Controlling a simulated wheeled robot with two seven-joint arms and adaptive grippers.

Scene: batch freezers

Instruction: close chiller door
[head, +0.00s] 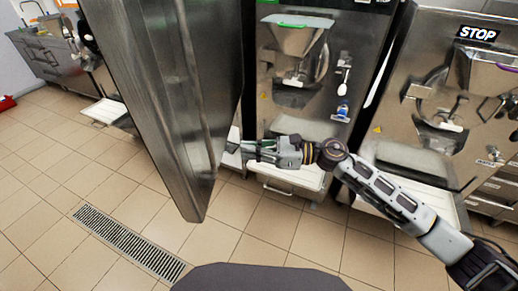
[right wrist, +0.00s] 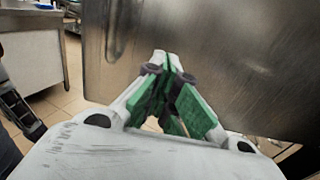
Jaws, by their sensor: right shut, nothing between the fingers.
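The chiller door (head: 165,80) is a tall stainless-steel panel standing open and seen at a steep angle in the head view. It also fills much of the right wrist view (right wrist: 225,70). My right gripper (head: 240,146) reaches in from the right, its fingertips close to the door's right-hand face. In the right wrist view the green-padded fingers (right wrist: 170,62) are shut, empty and pointed at the door. I cannot tell whether they touch it. The chiller's body is not clearly visible. My left gripper is not in view.
A white tray (head: 290,178) juts out low behind the gripper. A floor drain grate (head: 128,243) lies at lower left. Tiled floor is open at left.

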